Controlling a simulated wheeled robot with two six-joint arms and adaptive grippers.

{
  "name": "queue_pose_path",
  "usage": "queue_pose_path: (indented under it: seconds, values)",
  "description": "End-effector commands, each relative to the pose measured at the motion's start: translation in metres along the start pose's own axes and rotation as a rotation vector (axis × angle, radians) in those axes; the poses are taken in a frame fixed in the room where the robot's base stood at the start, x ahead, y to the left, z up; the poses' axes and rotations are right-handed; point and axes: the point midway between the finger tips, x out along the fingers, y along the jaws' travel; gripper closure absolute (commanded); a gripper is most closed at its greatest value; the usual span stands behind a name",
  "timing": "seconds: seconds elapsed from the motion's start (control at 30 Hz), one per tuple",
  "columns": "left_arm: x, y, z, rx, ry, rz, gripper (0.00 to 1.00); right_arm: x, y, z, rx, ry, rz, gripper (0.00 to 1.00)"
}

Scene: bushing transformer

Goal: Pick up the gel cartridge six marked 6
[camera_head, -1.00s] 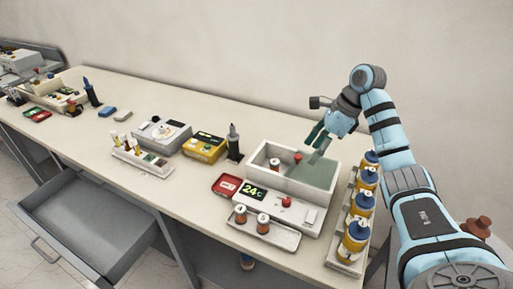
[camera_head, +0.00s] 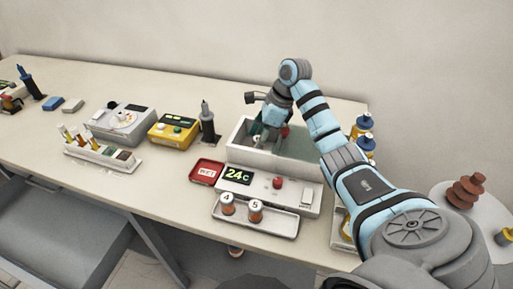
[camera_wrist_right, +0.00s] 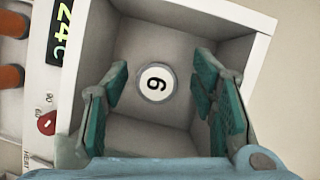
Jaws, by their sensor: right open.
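The gel cartridge six shows in the right wrist view as a round white cap (camera_wrist_right: 155,83) with a dark 6. It stands inside the white open-topped bath box (camera_wrist_right: 80,75), which also shows in the head view (camera_head: 240,154). My right gripper (camera_wrist_right: 160,90) is open and points down into the box. Its teal fingers are on either side of the cap, apart from it. In the head view the right gripper (camera_head: 267,134) is over the box's left part and largely hides the cartridge. My left gripper is not in view.
A tray (camera_head: 283,225) in front holds cartridge 4 (camera_head: 227,203) and cartridge 5 (camera_head: 255,211). The box walls stand close around the fingers. A 24c display (camera_head: 237,175), a red tray (camera_head: 206,172) and a black upright tool (camera_head: 207,125) are nearby. Blue-capped bottles (camera_head: 363,124) stand right.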

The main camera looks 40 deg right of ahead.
Motion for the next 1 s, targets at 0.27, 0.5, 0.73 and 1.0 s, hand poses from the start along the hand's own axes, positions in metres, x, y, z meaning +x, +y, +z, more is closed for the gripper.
queue_pose_path:
  seconds: [0.27,0.5,0.73,1.0]
  values:
    - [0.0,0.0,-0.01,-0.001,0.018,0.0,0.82,0.013,0.0,-0.001,0.001,0.001,-0.002,0.48]
    - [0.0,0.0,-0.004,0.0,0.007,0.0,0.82,0.012,0.0,-0.001,0.001,0.001,-0.001,0.83]
    - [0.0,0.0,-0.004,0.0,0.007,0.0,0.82,0.013,0.0,-0.001,0.001,0.001,-0.001,0.99]
    - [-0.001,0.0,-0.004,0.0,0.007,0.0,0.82,0.001,-0.001,0.004,0.0,0.0,-0.002,1.0]
